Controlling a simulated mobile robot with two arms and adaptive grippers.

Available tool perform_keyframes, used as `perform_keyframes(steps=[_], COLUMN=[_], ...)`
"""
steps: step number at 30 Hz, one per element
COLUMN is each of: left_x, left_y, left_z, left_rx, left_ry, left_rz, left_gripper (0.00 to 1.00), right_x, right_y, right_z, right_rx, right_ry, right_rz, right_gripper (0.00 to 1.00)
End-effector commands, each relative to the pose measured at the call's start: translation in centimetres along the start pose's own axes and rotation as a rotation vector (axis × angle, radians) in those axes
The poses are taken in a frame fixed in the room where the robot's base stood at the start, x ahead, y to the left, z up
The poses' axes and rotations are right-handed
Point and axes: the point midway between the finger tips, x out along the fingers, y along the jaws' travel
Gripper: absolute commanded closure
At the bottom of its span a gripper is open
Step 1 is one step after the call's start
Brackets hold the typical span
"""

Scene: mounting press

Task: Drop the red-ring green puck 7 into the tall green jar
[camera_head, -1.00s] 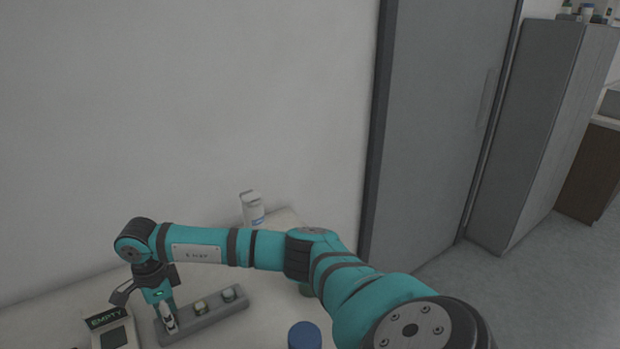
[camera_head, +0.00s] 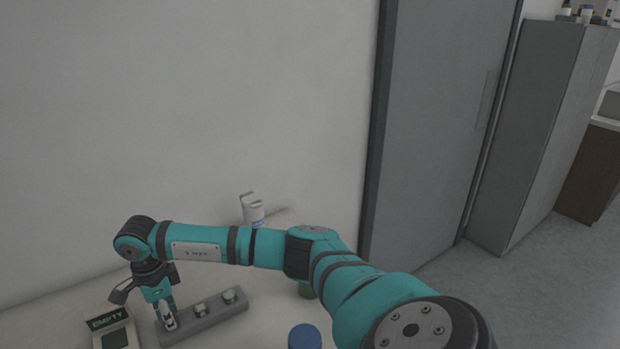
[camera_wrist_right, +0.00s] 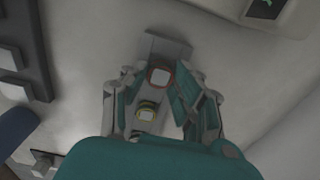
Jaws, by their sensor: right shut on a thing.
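My right gripper (camera_head: 166,315) points down at the left end of a grey rack (camera_head: 238,307). In the right wrist view its fingers (camera_wrist_right: 160,88) are shut on the red-ring puck (camera_wrist_right: 160,78), which has a pale top and is at the rack's end. I cannot tell whether it is clear of its seat. A yellow-ringed puck (camera_wrist_right: 147,112) sits beside it in the rack. A green object (camera_head: 305,291), possibly the tall green jar, is mostly hidden behind my right arm. My left gripper is not in view.
A small device (camera_head: 113,338) reading EMPTY stands left of the rack. A blue-topped container (camera_head: 304,337) stands at the front, near my forearm. A white bottle (camera_head: 253,212) stands at the back by the wall. Bare table lies between rack and wall.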

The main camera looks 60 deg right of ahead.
Motion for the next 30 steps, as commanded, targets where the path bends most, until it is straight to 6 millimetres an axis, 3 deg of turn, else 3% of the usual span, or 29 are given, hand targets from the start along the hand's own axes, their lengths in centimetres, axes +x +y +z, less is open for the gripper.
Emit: perform_keyframes(steps=[30], left_x=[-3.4], left_y=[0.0], left_z=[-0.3], left_rx=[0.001], left_ry=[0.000], left_rz=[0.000], left_gripper=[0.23], right_x=[-6.0], right_y=[0.0], right_z=[0.0], right_rx=[0.001], right_ry=[0.000], right_rz=[-0.001], right_gripper=[0.93])
